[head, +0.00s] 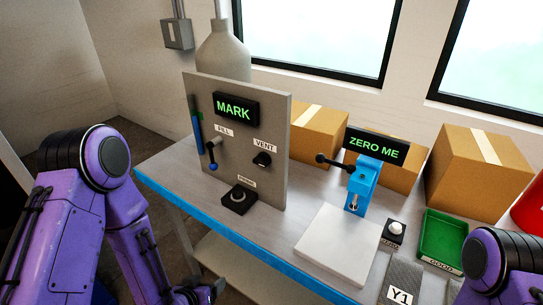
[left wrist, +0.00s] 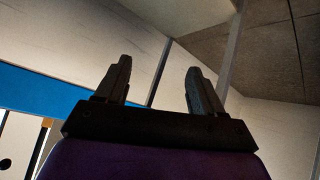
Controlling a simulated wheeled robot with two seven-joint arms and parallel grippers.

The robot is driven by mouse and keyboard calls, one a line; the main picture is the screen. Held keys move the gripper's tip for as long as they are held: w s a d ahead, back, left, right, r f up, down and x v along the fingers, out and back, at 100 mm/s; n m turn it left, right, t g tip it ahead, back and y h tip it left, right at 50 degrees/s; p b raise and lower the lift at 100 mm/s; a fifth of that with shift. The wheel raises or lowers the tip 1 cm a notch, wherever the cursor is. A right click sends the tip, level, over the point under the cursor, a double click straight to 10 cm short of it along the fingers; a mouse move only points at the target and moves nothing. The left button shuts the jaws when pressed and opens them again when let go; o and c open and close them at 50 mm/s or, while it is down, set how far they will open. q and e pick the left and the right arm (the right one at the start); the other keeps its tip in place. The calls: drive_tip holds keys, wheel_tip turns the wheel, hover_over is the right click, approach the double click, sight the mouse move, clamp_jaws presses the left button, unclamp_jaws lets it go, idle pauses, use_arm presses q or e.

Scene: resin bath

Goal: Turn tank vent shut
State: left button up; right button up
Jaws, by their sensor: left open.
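The vent knob (head: 262,159) is a small black knob under the VENT label on the grey upright panel (head: 268,110). Its exact setting is too small to tell. A lever with a blue tip (head: 212,152) sits under the FILL label to its left. A MARK display (head: 236,107) is above them. My left gripper (head: 205,292) is low at the bottom of the head view, below and left of the panel, away from the knob. In the left wrist view its two fingers (left wrist: 158,88) are apart with nothing between them. My right gripper is not in view.
The table (head: 185,170) has a blue front edge. A black button box (head: 238,199) stands at the panel's foot. A white plate (head: 335,243), a blue stand (head: 362,187) with a ZERO ME display, a green tray (head: 443,238) and cardboard boxes (head: 478,165) are to the right.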

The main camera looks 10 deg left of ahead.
use_arm(q)
drive_tip(key=w+d+r+m+t+h+p, duration=0.1)
drive_tip(key=w+r+t, duration=0.15)
drive_tip(key=r, duration=0.35)
drive_tip(key=w+d+r+m+t+h, duration=0.1)
drive_tip(key=w+r, duration=0.3)
drive_tip(key=r, duration=0.2)
drive_tip(key=m+t+h+p, duration=0.2)
drive_tip(key=m+t+h, duration=0.2)
approach(258, 163)
drive_tip(key=shift+m, duration=0.4)
drive_tip(key=p+x, duration=0.2)
drive_tip(key=x, duration=0.6)
drive_tip(key=shift+d+r, duration=0.1)
drive_tip(key=shift+r, duration=0.05)
drive_tip(key=shift+w, duration=0.25)
drive_tip(key=c, duration=1.1)
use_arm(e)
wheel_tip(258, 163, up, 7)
